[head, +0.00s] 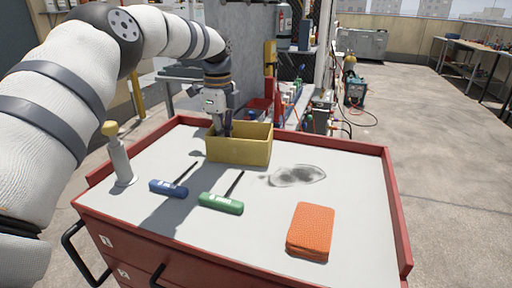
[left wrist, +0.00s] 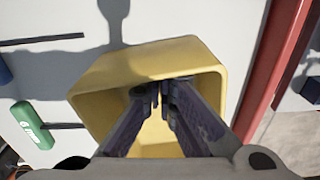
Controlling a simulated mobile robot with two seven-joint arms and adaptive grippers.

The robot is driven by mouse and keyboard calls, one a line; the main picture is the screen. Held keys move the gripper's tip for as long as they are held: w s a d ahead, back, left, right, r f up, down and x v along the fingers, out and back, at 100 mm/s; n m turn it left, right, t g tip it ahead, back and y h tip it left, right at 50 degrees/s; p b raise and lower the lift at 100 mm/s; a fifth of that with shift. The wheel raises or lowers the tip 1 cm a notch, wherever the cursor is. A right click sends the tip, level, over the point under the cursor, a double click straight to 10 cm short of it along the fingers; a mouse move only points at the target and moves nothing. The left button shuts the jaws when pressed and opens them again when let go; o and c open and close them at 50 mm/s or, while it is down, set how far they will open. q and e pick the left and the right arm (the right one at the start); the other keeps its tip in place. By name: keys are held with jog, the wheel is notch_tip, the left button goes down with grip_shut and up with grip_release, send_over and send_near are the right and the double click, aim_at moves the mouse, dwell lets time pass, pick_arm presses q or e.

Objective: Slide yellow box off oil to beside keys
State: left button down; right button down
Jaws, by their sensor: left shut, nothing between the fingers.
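The open yellow box (head: 240,148) stands upright toward the back of the cart top. The grey oil smear (head: 297,176) lies to its right and shows uncovered; the box's near right corner is close to its left end. The blue-handled key (head: 168,188) and green-handled key (head: 221,203) lie in front of the box, shafts pointing back toward it. My left gripper (head: 225,131) reaches down at the box's left part; in the left wrist view its shut fingers (left wrist: 167,88) are inside the box opening, holding nothing. Finger contact with a wall cannot be told. My right gripper is not in view.
A white bottle with a yellow cap (head: 119,158) stands at the left edge. A folded orange cloth (head: 311,230) lies front right. The red-rimmed cart top (head: 355,190) is bare on the right. Shelving (head: 290,75) stands behind.

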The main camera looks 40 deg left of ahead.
aim_at(210, 132)
pick_arm(q)
jog(key=a, duration=0.4)
jog(key=s+a, duration=0.1)
jog(key=a, duration=0.1)
jog(key=shift+a+f+b, duration=0.25)
jog(key=shift+f+b, duration=0.05)
jog(key=shift+s+a+r, duration=0.2)
jog(key=shift+a+r, duration=0.05)
jog(key=shift+a, duration=0.1)
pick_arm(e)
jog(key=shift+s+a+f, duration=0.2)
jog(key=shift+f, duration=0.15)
